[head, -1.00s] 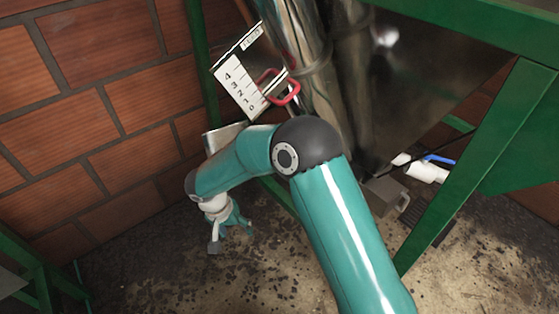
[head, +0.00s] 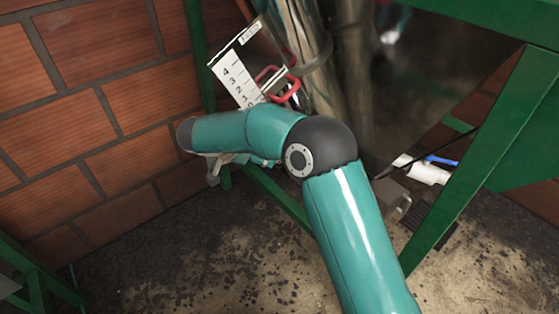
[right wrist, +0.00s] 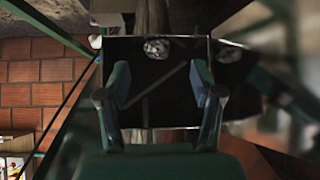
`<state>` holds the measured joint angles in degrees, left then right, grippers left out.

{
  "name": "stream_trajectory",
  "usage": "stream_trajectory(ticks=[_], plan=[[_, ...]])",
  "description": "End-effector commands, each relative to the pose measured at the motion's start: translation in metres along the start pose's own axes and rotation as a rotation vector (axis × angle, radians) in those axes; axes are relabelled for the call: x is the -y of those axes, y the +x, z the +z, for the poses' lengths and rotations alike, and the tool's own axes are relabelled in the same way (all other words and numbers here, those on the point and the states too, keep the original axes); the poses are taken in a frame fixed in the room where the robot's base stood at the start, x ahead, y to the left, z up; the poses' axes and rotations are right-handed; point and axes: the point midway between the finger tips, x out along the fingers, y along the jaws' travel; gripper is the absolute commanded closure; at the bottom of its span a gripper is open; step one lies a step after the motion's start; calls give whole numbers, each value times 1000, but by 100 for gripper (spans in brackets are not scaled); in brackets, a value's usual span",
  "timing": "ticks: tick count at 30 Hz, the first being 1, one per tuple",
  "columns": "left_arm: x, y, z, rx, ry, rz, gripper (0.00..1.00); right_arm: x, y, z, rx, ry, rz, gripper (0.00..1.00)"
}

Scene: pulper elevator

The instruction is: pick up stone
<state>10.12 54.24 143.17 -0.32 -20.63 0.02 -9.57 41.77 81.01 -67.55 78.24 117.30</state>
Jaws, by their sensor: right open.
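A grey-white, rounded stone (right wrist: 157,48) shows in the right wrist view, at the far edge of a dark, shiny metal surface (right wrist: 160,105). A second, similar grey patch (right wrist: 228,54) lies to its right; I cannot tell whether it is another stone or a reflection. My right gripper (right wrist: 160,82) is open, its two fingers apart with nothing between them. The stone appears beyond and between the fingertips, apart from them. In the head view my right gripper (head: 225,165) is mostly hidden behind its own forearm. I make out no stone in the head view. My left gripper is out of view.
A white numbered scale (head: 238,82) and a red handle (head: 278,87) are beside a shiny metal pipe (head: 305,60). Green frame posts (head: 480,160) stand on the right, a brick wall (head: 80,110) on the left. Bare floor (head: 200,260) lies below.

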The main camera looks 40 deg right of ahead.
Motion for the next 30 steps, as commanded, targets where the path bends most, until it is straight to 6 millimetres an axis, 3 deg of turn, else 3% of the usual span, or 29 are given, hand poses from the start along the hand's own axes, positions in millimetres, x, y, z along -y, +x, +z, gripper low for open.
stream_trajectory(ticks=[10,18,27,30], plan=[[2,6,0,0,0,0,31,-2,25,-2,0,-1,1,34],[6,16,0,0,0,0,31,-4,61,-8,1,-2,1,34],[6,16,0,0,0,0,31,-4,66,-9,1,-2,-1,34],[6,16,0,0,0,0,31,-4,66,-9,1,-2,-1,51]])
